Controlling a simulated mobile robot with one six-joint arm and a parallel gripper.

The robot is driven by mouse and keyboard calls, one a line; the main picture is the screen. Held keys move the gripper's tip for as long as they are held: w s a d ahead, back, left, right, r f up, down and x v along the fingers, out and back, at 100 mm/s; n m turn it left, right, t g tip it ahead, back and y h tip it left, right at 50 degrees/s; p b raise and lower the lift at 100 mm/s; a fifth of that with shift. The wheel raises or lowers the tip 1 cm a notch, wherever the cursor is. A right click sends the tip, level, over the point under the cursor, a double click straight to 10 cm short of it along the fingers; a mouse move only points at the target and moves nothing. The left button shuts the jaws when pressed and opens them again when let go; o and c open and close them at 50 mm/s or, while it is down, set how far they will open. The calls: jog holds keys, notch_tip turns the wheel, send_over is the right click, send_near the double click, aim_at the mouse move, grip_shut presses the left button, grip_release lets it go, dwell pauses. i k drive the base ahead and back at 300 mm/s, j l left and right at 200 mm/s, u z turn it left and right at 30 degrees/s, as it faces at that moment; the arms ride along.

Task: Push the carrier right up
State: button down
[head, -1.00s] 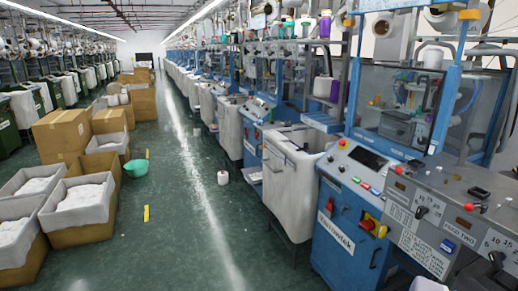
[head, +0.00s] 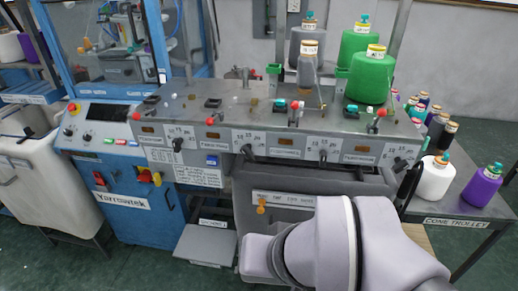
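No part in the head view is clearly marked as the carrier, so I cannot tell which one it is. The grey machine bench (head: 225,112) has a row of small posts and levers with red and teal knobs on its top. One red knob (head: 382,112) is at the right, and a teal knob (head: 281,104) is in the middle. The sloped front has number plates (head: 248,139) and black levers (head: 323,158). My pale arm fills the lower right, in front of the bench. My gripper is not visible.
Green cones (head: 370,78) and a grey cone (head: 307,47) stand on the bench. A cone trolley (head: 462,210) at right carries a white cone (head: 435,180), a purple cone (head: 483,187) and several others. A blue machine (head: 120,185), white bin (head: 45,190) and low grey pedal (head: 207,243) are left.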

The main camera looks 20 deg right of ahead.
aim_at(180, 108)
jog(key=i+j+z, duration=0.15)
jog(key=i, duration=0.35)
jog(key=i+j+z, duration=0.15)
jog(key=i+j, duration=0.15)
jog(key=i, duration=0.2)
